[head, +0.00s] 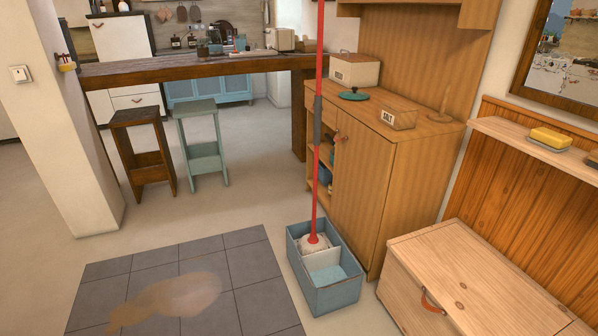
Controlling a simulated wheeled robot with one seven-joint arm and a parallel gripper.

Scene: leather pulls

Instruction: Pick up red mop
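The red mop (316,150) stands nearly upright in the middle of the head view. Its long red pole has a grey grip section (318,118), and its top runs out of the frame. Its white head (314,243) rests in one compartment of a blue-grey bucket (337,301) on the floor. The other compartment holds something light blue, perhaps water. My gripper is not in view.
A wooden cabinet (368,190) stands right behind the mop. A wooden chest (470,285) with a leather pull is at the lower right. Dark floor tiles (245,265) with a brownish stain (170,299) lie left of the bucket. Two stools (201,150) stand farther back. The floor between is clear.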

